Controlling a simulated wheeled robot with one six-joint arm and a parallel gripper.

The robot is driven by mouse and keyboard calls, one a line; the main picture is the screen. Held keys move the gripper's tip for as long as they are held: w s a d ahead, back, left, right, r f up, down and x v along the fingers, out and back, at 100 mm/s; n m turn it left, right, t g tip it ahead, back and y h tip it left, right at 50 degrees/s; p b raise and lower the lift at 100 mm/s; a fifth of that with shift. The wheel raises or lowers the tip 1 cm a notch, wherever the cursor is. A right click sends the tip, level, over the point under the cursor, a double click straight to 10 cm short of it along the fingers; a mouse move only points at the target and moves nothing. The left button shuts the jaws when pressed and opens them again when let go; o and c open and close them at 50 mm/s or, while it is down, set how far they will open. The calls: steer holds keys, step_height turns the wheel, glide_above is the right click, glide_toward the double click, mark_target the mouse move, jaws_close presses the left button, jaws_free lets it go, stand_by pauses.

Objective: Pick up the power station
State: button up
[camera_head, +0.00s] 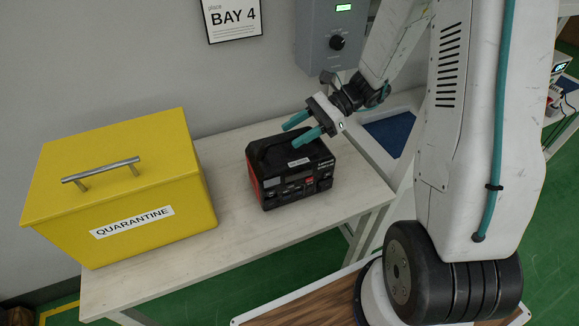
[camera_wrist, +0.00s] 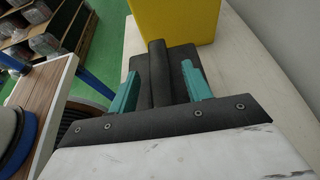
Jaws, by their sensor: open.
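The power station (camera_head: 287,178) is a black box with red side trim, a top handle and a front panel. It stands upright on the pale table in the head view. My gripper (camera_head: 296,129) has teal fingers and is open above the top of the power station. In the wrist view the black handle bar (camera_wrist: 158,72) of the power station shows between my two open fingers (camera_wrist: 160,82). I cannot tell whether the fingers touch it. Most of the power station's body is hidden in the wrist view by my gripper.
A yellow quarantine box (camera_head: 122,190) with a metal handle stands left on the table (camera_head: 240,235). It also shows in the wrist view (camera_wrist: 176,18). A grey control box (camera_head: 333,38) and a BAY 4 sign (camera_head: 233,18) are on the wall. A blue mat (camera_head: 392,133) lies right.

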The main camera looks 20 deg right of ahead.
steer(key=shift+a+f, duration=0.15)
steer(key=shift+a, duration=0.2)
jaws_close()
stand_by(1.2)
